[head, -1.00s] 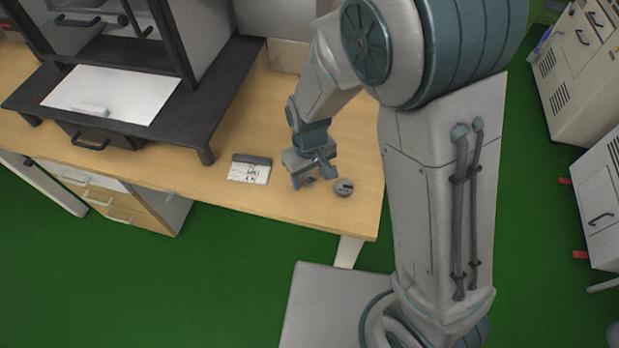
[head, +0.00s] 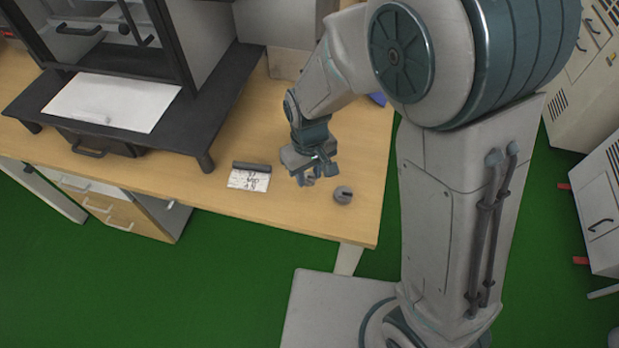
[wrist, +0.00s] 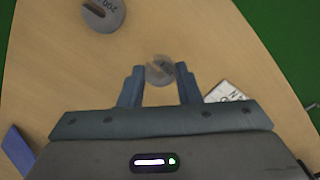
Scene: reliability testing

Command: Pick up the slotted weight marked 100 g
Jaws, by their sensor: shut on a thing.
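A small round grey slotted weight (wrist: 160,70) is between the fingertips of my gripper (wrist: 159,72) in the wrist view. Its marking is too blurred to read. In the head view my gripper (head: 308,176) is shut on this weight (head: 310,181), low over the desk; I cannot tell for sure whether it is clear of the surface. A larger grey slotted weight (wrist: 103,12), marked 200, lies on the desk apart from my gripper; it also shows in the head view (head: 343,195), right of my gripper.
A white card with writing (head: 249,180) and a dark bar lie left of my gripper on the wooden desk (head: 225,208). A black stand (head: 200,120) is further left. A blue object (head: 377,99) is at the back right. The desk's front edge is close.

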